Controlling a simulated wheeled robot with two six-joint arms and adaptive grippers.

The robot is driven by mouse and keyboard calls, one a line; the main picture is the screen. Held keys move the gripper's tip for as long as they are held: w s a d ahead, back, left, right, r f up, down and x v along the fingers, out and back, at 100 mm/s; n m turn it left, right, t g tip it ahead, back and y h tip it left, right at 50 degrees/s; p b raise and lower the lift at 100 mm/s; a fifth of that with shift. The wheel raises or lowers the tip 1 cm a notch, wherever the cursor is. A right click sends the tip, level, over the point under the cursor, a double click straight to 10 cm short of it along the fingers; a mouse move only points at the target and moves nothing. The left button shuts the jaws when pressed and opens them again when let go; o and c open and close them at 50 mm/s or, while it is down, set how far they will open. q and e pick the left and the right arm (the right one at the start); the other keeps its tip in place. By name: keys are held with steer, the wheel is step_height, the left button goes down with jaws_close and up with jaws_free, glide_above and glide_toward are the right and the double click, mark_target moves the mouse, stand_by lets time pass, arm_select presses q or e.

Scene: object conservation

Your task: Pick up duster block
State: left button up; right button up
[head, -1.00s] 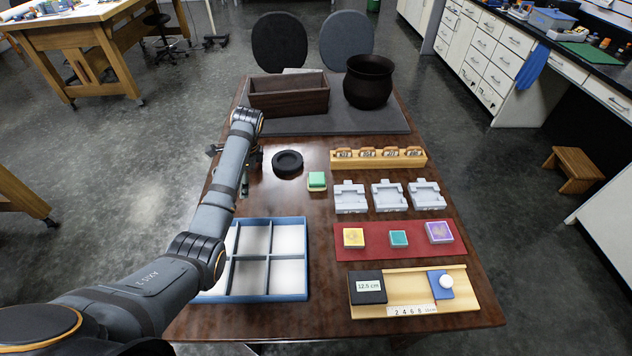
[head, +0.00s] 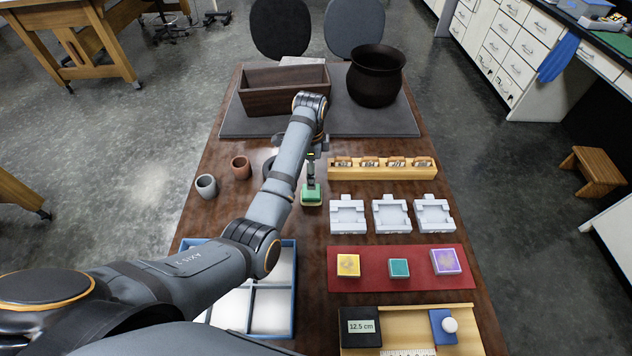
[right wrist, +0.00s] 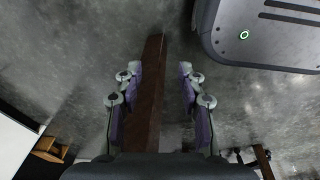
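The duster block (head: 311,199), a small green block with a paler green base, sits on the brown table in the head view, left of the grey trays. My left gripper (head: 311,182) points down right over it, with its fingertips at or just above the block's top. Seen edge-on, its fingers do not show whether they are apart or closed on the block. My right gripper (right wrist: 160,92) is open and empty in the right wrist view, above the floor and table edge; it is outside the head view.
A wooden rack (head: 382,170) and several grey trays (head: 391,229) stand right of the block. A red mat (head: 373,279) holds small coloured blocks. Two cups (head: 240,167) stand at the left. A wooden box (head: 285,100) and dark pot (head: 376,76) stand behind.

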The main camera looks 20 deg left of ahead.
mark_target(311, 191)
arm_select(q)
steer(key=shift+s+f, duration=0.25)
steer(key=shift+f, duration=0.35)
steer(key=shift+s+f, duration=0.25)
steer(key=shift+f, duration=0.35)
step_height(311, 191, down, 2)
steer(key=shift+w+f, duration=0.2)
steer(key=shift+f, duration=0.7)
step_height(311, 191, down, 4)
steer(key=shift+w+r, duration=0.1)
steer(key=shift+r, duration=0.05)
steer(key=shift+c, duration=0.2)
arm_select(e)
steer(key=s, duration=0.3)
steer(key=shift+s+r, duration=0.1)
arm_select(q)
steer(key=c, duration=1.2)
